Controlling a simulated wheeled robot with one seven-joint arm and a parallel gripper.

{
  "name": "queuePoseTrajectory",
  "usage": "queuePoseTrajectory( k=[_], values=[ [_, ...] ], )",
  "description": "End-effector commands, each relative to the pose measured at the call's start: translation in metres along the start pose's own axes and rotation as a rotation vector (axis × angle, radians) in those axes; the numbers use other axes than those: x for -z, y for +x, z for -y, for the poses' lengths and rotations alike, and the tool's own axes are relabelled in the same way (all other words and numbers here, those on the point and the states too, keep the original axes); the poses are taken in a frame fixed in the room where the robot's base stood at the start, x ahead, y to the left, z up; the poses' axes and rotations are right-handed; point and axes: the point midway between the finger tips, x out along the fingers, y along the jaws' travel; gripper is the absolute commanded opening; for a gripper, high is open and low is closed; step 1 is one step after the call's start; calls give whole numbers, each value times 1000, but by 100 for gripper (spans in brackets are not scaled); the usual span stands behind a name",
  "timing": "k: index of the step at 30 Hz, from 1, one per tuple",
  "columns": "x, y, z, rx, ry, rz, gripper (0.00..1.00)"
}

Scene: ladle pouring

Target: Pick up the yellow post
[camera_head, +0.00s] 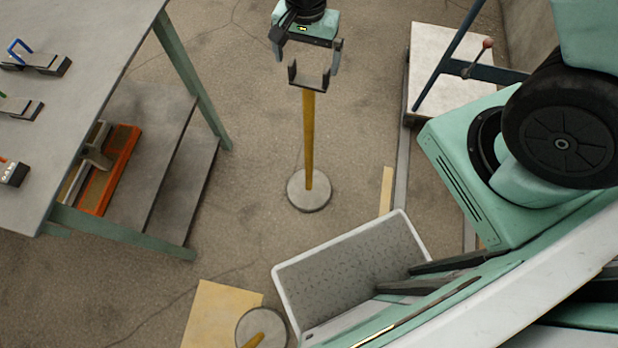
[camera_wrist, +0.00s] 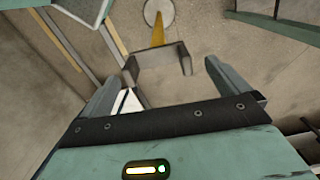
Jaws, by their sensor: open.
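A yellow post (camera_head: 309,140) stands upright on a round grey base (camera_head: 310,203), with a dark U-shaped fork (camera_head: 309,80) at its top. In the wrist view the post (camera_wrist: 140,35) rises from its base, and the fork (camera_wrist: 156,58) appears beyond and between my fingertips. My gripper (camera_head: 306,62) is open and empty, just above the fork in the head view. In the wrist view my gripper (camera_wrist: 165,72) has its fingers spread to either side. Whether a finger touches the fork cannot be told.
A grey table (camera_head: 75,100) with clamp-like items stands at left; its lower shelf holds an orange-edged box (camera_head: 110,170). A white-rimmed tray (camera_head: 277,275) is at lower centre. Another yellow post (camera_head: 254,341) shows partly at the bottom edge. Floor around the standing post is clear.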

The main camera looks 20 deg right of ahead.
Motion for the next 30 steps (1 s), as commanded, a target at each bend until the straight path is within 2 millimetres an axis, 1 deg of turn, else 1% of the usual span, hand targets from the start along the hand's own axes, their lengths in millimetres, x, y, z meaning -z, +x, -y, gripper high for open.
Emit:
queuePoseTrajectory(
  k=[6, 9, 12, 18, 19, 20, 21, 23, 24, 26, 27, 28, 30],
  values=[
    [2, 32, -6, -4, -1, 2, 100],
    [2, 42, -5, -2, -1, 1, 100],
    [2, 46, -5, -1, -1, 0, 100],
    [2, 47, -5, 0, -1, 0, 100],
    [2, 47, -5, 0, -1, 0, 94],
    [2, 47, -5, 0, -1, 0, 86],
    [2, 47, -5, 0, -1, 0, 75],
    [2, 46, -5, 0, -1, 0, 58],
    [2, 46, -5, 0, -1, 0, 47],
    [2, 46, -5, -1, -1, 0, 30],
    [2, 46, -5, -1, -1, 0, 19],
    [2, 46, -5, -1, -1, 0, 11],
    [3, 44, -4, 3, -1, -2, 11]
  ],
)
